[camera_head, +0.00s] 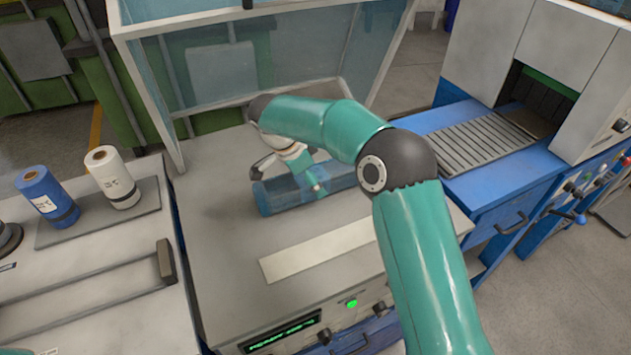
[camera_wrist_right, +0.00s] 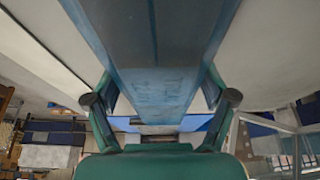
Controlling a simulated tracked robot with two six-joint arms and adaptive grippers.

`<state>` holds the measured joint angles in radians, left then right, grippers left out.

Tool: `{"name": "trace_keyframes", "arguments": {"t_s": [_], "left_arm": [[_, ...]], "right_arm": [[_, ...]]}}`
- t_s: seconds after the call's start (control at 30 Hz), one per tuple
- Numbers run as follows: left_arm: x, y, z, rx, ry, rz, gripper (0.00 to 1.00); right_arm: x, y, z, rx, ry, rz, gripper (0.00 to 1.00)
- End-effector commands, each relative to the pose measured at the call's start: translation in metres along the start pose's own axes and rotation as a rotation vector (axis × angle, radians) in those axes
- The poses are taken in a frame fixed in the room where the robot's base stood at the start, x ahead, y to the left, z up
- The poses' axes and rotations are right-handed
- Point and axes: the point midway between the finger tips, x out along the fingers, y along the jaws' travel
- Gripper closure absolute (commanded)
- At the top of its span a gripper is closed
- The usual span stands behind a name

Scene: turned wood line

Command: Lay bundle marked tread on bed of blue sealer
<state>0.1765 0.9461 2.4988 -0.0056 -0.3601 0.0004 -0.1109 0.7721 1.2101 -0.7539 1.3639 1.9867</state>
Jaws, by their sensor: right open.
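A long bundle in blue film (camera_head: 283,197) lies on the grey worktop (camera_head: 225,225) under a raised clear hood. It fills the middle of the right wrist view (camera_wrist_right: 155,45). Faint lettering shows on it there, too blurred to read. My right gripper (camera_head: 290,176) is open over the bundle, with one finger on each side (camera_wrist_right: 162,98). The arm hides the bundle's right end. A blue machine with a slatted bed (camera_head: 478,143) and a tunnel opening stands at the right. The bed is bare. My left gripper is out of view.
The clear hood (camera_head: 240,60) rises behind the bundle. A pale strip (camera_head: 315,250) lies in front of it. A blue roll (camera_head: 47,195) and a white roll (camera_head: 112,177) stand on a plate at the left. A handle bar (camera_head: 90,300) is at front left.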

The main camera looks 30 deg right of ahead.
Motion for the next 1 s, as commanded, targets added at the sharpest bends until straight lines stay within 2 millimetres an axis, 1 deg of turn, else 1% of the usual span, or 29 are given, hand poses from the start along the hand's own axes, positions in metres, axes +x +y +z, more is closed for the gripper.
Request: {"name": "trace_keyframes", "arguments": {"t_s": [0.3, 0.4, 0.5, 0.6, 0.7, 1.0], "left_arm": [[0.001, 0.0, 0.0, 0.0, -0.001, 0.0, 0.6], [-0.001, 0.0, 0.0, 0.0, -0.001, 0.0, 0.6], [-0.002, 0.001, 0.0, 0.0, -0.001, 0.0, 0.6], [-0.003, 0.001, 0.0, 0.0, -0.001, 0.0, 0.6], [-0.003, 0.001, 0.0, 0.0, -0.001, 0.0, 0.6], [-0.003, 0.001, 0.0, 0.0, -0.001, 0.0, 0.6]], "right_arm": [[-0.065, -0.001, 0.0, 0.001, -0.001, -0.004, 0.17], [-0.083, 0.0, 0.0, 0.001, -0.002, -0.003, 0.17], [-0.095, 0.0, 0.0, 0.0, -0.001, -0.001, 0.17], [-0.102, 0.0, 0.0, 0.0, -0.001, 0.0, 0.17], [-0.105, 0.001, 0.0, 0.0, -0.001, 0.002, 0.17], [-0.105, 0.001, -0.001, 0.001, -0.001, 0.002, 0.17]]}}
